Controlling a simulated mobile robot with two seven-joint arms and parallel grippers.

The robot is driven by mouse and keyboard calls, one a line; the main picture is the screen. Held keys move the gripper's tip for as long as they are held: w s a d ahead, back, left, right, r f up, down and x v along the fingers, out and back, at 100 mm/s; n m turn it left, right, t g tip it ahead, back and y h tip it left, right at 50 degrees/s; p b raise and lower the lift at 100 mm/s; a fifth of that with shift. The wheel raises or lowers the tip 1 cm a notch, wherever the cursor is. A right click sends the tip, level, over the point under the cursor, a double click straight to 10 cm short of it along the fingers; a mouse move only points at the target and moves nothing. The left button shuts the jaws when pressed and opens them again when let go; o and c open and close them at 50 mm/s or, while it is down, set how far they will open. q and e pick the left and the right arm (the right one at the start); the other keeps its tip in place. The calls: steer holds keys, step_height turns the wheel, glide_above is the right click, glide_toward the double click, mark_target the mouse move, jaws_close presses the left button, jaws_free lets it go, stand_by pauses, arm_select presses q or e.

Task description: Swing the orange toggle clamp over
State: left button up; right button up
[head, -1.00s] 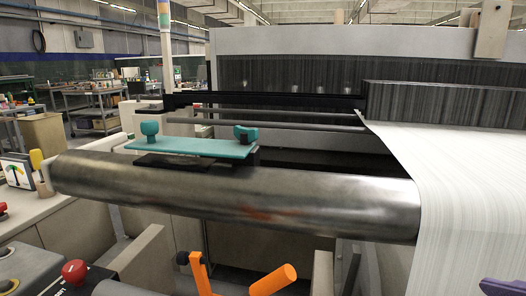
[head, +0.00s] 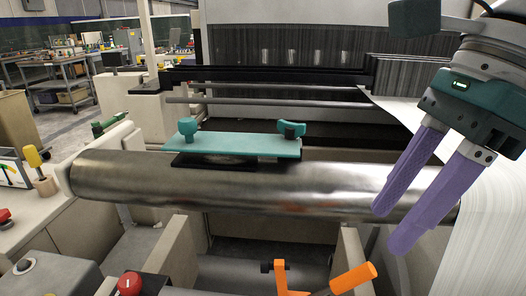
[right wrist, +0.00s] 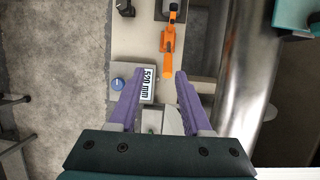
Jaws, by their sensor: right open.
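The orange toggle clamp (head: 322,281) is at the bottom of the head view, in front of the steel roller. Its handle slants up to the right and its lower part is cut off by the frame edge. In the right wrist view the clamp (right wrist: 168,46) lies beyond the fingertips, near the top middle. My right gripper (head: 385,230) has purple fingers, is open and empty, and hangs above the roller's right end, up and right of the clamp. In the right wrist view its fingers (right wrist: 160,74) point toward the clamp, apart from it. My left gripper is not in view.
The steel roller (head: 250,190) carries a teal plate (head: 225,145) with knobs. White warp threads (head: 480,240) run down at the right. A label reading 520 mm (right wrist: 149,85) and a blue knob (right wrist: 117,84) sit near the clamp. A red button (head: 129,284) is at the lower left.

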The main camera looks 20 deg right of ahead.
mark_target(370, 264)
steer(key=shift+h, duration=0.6)
steer(key=f+b, duration=0.1)
steer(key=f, duration=0.2)
steer(key=f+b, duration=0.2)
steer(key=w+f+b, duration=0.1)
steer(key=f+b, duration=0.1)
steer(key=f, duration=0.1)
steer(key=shift+d+f, duration=0.25)
steer(key=shift+f, duration=0.05)
steer(key=shift+b, duration=0.3)
jaws_close()
steer(key=shift+w, duration=0.1)
